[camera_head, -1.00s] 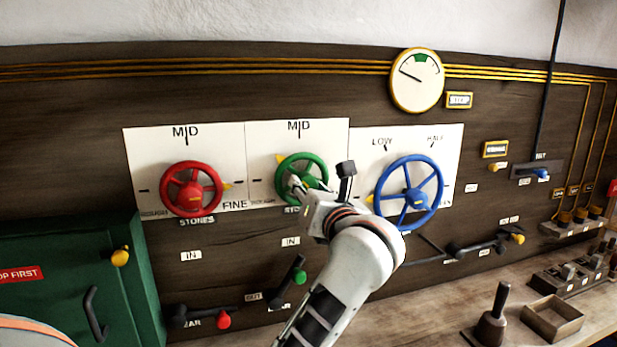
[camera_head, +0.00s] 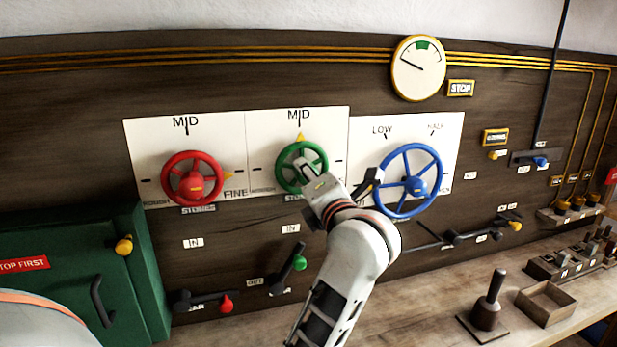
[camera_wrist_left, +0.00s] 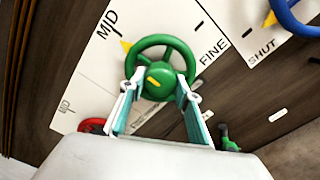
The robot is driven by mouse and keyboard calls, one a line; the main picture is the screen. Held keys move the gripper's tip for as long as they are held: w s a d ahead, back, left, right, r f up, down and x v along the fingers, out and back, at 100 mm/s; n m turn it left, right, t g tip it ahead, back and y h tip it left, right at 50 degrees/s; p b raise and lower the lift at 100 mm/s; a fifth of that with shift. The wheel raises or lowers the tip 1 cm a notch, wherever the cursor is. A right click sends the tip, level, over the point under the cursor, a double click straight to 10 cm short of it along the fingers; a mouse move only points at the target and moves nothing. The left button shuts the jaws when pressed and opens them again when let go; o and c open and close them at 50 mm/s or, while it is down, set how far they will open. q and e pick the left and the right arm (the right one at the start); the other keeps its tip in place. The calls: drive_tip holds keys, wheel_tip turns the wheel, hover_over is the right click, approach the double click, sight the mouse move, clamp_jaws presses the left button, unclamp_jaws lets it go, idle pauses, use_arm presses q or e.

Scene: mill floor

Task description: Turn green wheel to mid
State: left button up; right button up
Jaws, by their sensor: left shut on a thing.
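The green wheel (camera_head: 302,151) is mounted on a white plate on the dark panel. Its yellow pointer (camera_head: 299,137) points up, in line with the MID mark (camera_head: 299,115). In the left wrist view the green wheel (camera_wrist_left: 161,68) fills the middle, with its pointer (camera_wrist_left: 126,46) towards MID. My left gripper (camera_head: 309,176) reaches the wheel from the lower right. In the left wrist view its fingers (camera_wrist_left: 158,90) lie on both sides of the wheel's lower part, shut on it. The arm hides part of the lower rim. My right gripper is not in view.
A red wheel (camera_head: 192,163) is to the left and a blue wheel (camera_head: 438,172) close to the right of my wrist. Levers with green (camera_head: 299,263) and red (camera_head: 226,303) knobs sit below. A green cabinet (camera_head: 60,230) stands at left. A bench (camera_head: 420,290) runs along the lower right.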

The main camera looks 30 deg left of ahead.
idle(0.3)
use_arm(q)
drive_tip(key=o, duration=1.1)
drive_tip(key=r, duration=0.6)
drive_tip(key=shift+w+d+r, duration=0.1)
drive_tip(key=shift+w+r, duration=0.05)
drive_tip(key=shift+w, duration=0.25)
drive_tip(key=r, duration=0.3)
drive_tip(key=shift+s+r, duration=0.3)
drive_tip(key=shift+r, duration=0.05)
drive_tip(key=shift+s+r, duration=0.1)
drive_tip(key=shift+s, duration=0.05)
